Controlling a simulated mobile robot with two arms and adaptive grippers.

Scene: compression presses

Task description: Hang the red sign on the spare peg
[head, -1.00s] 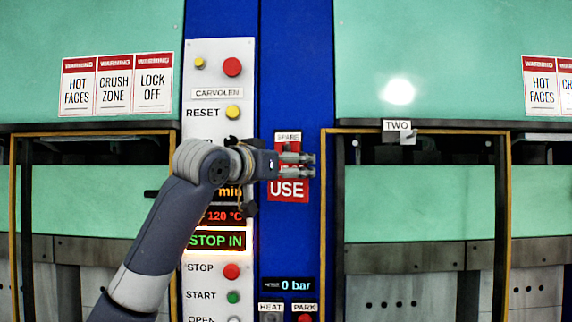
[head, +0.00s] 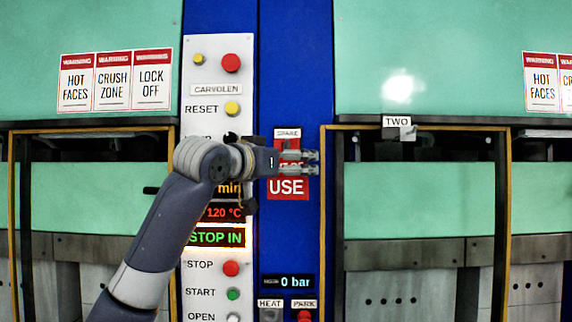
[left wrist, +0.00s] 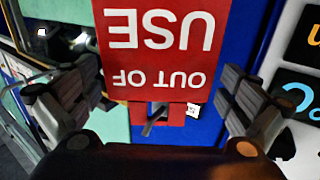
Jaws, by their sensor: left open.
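The red sign (head: 287,188), with "OUT OF USE" in white, hangs flat against the blue column under the small "SPARE" label (head: 287,133). In the left wrist view the sign (left wrist: 160,40) appears upside down, with a narrow red tab at its top. A dark peg (left wrist: 155,120) shows at that tab, and the sign appears to hang on it. My left gripper (head: 314,162) is in front of the sign and hides its middle. In the left wrist view the left gripper (left wrist: 160,78) is open, with one finger to each side of the sign, apart from it.
A white control panel (head: 215,125) with buttons and lit displays stands left of the blue column. A tag marked "TWO" (head: 397,122) hangs at the right press. Heat and park switches (head: 303,315) are below the sign. Green presses (head: 430,60) flank the column.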

